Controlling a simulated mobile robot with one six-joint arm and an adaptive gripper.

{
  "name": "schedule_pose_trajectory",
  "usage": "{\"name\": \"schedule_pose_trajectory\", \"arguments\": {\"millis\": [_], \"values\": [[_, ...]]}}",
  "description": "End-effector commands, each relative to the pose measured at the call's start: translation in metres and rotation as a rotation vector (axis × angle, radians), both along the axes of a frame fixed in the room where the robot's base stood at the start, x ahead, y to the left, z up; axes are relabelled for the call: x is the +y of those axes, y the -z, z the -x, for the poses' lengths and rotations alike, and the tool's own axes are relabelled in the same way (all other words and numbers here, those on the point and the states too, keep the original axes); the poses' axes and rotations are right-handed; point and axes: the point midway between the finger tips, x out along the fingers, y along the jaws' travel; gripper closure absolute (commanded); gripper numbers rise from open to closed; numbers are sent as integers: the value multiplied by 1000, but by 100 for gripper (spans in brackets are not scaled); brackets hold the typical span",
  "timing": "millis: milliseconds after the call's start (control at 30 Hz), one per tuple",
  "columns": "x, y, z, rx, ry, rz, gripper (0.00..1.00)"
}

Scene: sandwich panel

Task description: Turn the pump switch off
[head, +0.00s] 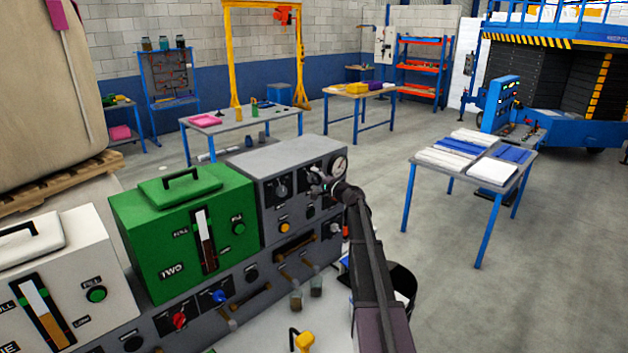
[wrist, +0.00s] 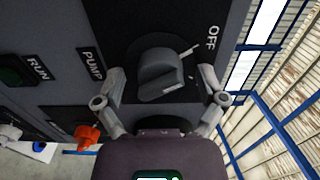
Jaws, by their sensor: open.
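The pump switch (wrist: 158,72) is a dark grey rotary knob on a black plate in the wrist view. A PUMP label (wrist: 92,64) is at its left and the word OFF (wrist: 213,38) at its upper right. A thin pale mark beside the knob slants toward the upper right; I cannot tell the switch's exact setting. My gripper (wrist: 163,86) is open, with one finger on each side of the knob; contact is not clear. In the head view my gripper (head: 325,188) is at the right end of the grey control panel (head: 262,163) and hides the switch there.
A round gauge (head: 340,165) is close beside my gripper. Another dark knob (head: 282,187) is to its left. The green box (head: 185,220) marked TWO stands further left. In the wrist view an orange knob (wrist: 87,137) lies below left. Open floor (head: 385,200) is right of the panel.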

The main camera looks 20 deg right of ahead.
Motion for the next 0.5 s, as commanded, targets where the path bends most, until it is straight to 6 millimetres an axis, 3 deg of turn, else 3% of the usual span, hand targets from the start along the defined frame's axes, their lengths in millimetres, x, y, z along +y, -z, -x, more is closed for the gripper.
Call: {"name": "schedule_pose_trajectory", "arguments": {"millis": [267,500], "values": [[-6,0,19,0,1,0,10],[-18,0,54,0,2,0,10]]}}
